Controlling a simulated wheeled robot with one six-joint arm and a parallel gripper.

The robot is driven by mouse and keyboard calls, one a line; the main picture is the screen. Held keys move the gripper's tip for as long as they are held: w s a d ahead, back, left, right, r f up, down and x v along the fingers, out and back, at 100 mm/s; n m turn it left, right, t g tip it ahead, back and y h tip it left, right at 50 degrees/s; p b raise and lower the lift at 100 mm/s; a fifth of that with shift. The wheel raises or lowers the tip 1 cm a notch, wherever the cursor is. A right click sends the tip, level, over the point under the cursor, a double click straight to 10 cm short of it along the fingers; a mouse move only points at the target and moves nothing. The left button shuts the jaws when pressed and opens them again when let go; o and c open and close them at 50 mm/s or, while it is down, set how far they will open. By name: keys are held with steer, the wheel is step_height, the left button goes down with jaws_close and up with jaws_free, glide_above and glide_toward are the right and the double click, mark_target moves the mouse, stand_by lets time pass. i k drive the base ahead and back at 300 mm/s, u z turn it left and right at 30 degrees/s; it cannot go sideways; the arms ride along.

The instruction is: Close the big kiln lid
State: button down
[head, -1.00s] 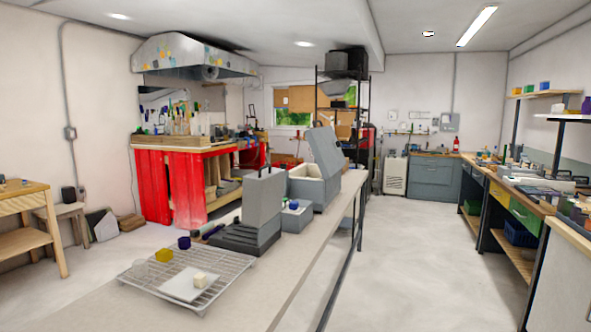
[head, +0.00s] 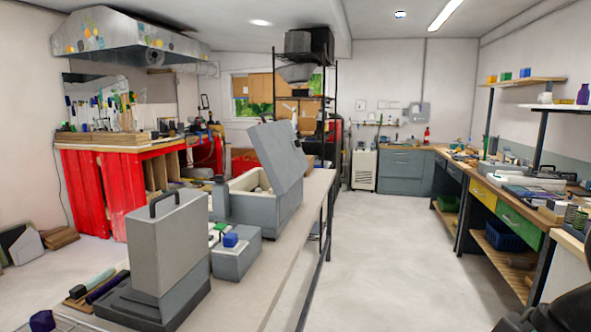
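The big kiln (head: 243,206) is a grey chest with a pale lining on the long bench, beyond the nearer grey unit. Its grey lid (head: 276,158) stands open, tilted up at the chest's right side. Some pale contents show inside, too small to make out. A dark shape at the bottom right corner seems to be part of my arm. My gripper's fingers are not in view.
A grey unit with a black-handled upright panel (head: 165,245) stands nearer on the bench (head: 275,290). A grey box (head: 236,262) with a blue block is between it and the kiln. The floor (head: 390,260) right of the bench is clear.

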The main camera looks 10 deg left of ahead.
mark_target(283, 165)
steer(key=i, duration=2.8)
steer(key=u, duration=0.25)
